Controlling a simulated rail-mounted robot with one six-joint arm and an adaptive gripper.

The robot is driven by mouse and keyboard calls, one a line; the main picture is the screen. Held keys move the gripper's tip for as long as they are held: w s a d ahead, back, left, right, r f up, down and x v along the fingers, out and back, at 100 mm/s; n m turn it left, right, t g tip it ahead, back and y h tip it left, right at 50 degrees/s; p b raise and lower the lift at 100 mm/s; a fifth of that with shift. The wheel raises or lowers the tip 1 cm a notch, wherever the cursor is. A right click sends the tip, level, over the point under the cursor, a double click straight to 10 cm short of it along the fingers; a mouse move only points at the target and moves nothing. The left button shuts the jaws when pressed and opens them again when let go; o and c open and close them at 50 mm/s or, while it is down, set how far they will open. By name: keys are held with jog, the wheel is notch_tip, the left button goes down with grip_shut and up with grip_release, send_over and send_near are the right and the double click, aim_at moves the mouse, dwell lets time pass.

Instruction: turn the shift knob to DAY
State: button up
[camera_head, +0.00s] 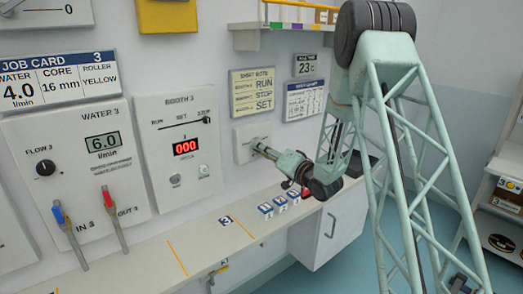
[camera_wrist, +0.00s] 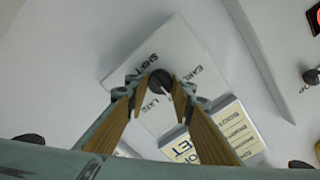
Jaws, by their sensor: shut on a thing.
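The shift knob (camera_wrist: 160,82) is a small dark round knob on a white plate (camera_wrist: 180,55) marked SHIFT, with EARLY and LATE partly readable. The same plate shows on the wall in the head view (camera_head: 241,147). My gripper (camera_wrist: 161,88) is shut on the knob, with its tan finger pads on either side. In the head view my gripper (camera_head: 262,150) reaches the plate from the right and hides the knob. A small pale mark shows on the knob, but I cannot tell which label it points at. The DAY label is not readable.
A narrow shelf (camera_head: 180,240) runs below.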

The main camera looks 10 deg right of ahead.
jog(key=o, duration=0.8)
jog(key=shift+o, duration=0.2)
jog(key=shift+s+d, duration=0.1)
jog(key=v, duration=1.1)
jog(key=shift+s+d, duration=0.15)
jog(key=shift+s, duration=0.2)
jog(key=shift+r, duration=0.2)
